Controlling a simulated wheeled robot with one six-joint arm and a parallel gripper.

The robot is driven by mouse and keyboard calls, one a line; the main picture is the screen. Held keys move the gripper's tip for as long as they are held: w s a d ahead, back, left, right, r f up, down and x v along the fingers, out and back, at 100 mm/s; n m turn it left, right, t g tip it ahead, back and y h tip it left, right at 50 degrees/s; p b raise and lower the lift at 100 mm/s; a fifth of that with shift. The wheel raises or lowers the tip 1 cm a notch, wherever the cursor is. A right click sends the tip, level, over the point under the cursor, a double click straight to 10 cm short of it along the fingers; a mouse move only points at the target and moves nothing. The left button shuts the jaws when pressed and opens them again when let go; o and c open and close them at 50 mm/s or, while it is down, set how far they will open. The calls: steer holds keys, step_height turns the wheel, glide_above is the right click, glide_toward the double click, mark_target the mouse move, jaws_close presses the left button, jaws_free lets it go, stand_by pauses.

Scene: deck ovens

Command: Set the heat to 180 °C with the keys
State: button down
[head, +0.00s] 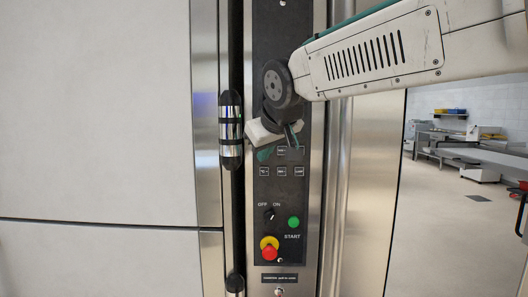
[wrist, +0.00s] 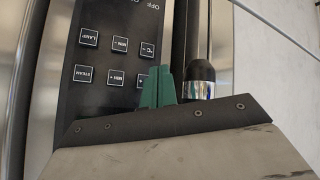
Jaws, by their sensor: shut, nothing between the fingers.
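The black control panel (head: 262,215) has small square keys. In the wrist view the keys appear upside down: the minus °C key (wrist: 147,49), the minus MIN key (wrist: 120,43), the plus MIN key (wrist: 116,78), and the plus °C key (wrist: 141,83), which is partly hidden by my fingers. My gripper (head: 265,154) is shut and empty, its green fingertips over the plus °C key's place; they also show in the wrist view (wrist: 157,88). I cannot tell whether they touch the key. No temperature readout is visible; my arm covers part of the upper panel.
Below the keys are an OFF/ON switch (head: 269,215), a green START button (head: 293,222) and a red button on yellow (head: 269,250). The LAMP key (wrist: 88,38) and STEAM key (wrist: 83,73) sit beside the others. A vertical handle (head: 231,130) stands left of the panel.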

steer(key=shift+w, duration=1.75)
steer(key=shift+w+d, duration=0.1)
steer(key=shift+w, duration=0.05)
stand_by(0.6)
steer(key=shift+w, duration=0.25)
steer(key=shift+w, duration=0.4)
stand_by(0.6)
steer(key=shift+s, duration=0.85)
steer(key=shift+s, duration=0.1)
steer(key=s, duration=0.4)
steer(key=shift+s, duration=0.4)
